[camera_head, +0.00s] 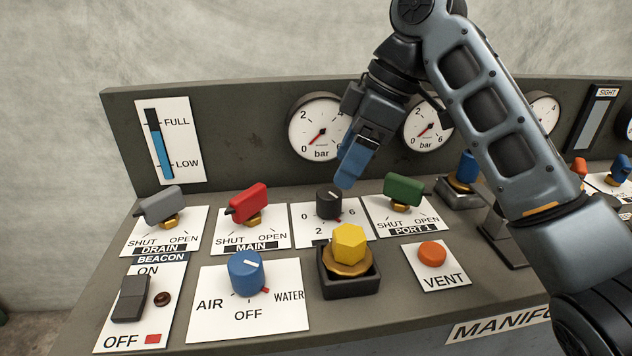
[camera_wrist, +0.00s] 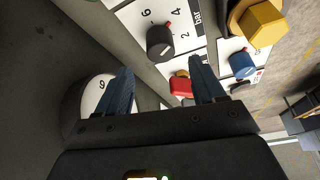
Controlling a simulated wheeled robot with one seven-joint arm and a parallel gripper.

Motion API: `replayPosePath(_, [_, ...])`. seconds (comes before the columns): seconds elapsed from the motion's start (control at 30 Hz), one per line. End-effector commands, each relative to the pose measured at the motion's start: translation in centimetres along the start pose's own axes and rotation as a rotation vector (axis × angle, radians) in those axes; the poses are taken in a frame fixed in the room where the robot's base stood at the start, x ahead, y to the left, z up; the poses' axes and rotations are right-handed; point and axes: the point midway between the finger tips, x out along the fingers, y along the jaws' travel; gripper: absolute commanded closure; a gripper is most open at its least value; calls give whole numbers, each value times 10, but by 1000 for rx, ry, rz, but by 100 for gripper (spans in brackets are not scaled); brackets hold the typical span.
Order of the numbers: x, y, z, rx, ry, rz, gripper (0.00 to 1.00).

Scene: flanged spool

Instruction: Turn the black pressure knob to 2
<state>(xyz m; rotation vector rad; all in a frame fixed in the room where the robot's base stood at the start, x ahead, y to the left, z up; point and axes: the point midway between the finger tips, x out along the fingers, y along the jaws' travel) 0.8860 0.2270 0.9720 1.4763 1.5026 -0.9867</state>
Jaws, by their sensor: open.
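The black pressure knob (camera_head: 329,204) stands on a white plate on the sloped panel, with 0, 2 and 6 readable around it. A small red mark shows at its lower right edge, and a pale line is on its top. I cannot tell exactly which number it points to. It also shows in the wrist view (camera_wrist: 160,41), beside the numbers 6 and 4. My gripper (camera_head: 346,182) hangs just above and behind the knob, its blue fingers pointing down. In the wrist view the fingers (camera_wrist: 162,66) are apart with nothing held; the knob lies beyond their tips.
A red MAIN handle (camera_head: 248,203) is left of the knob, and a green PORT 1 handle (camera_head: 403,189) right. A yellow hexagonal knob (camera_head: 349,244) stands close in front. A blue selector (camera_head: 246,272) is front left. A pressure gauge (camera_head: 318,127) is on the upright panel behind.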

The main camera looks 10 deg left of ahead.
Motion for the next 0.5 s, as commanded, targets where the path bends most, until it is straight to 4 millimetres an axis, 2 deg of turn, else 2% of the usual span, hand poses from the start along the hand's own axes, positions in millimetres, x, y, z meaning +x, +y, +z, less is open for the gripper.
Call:
replayPosePath(0.3, [45, -1, 0, 0, 0, -4, 31])
replayPosePath(0.5, [68, -1, 0, 0, -1, -2, 31])
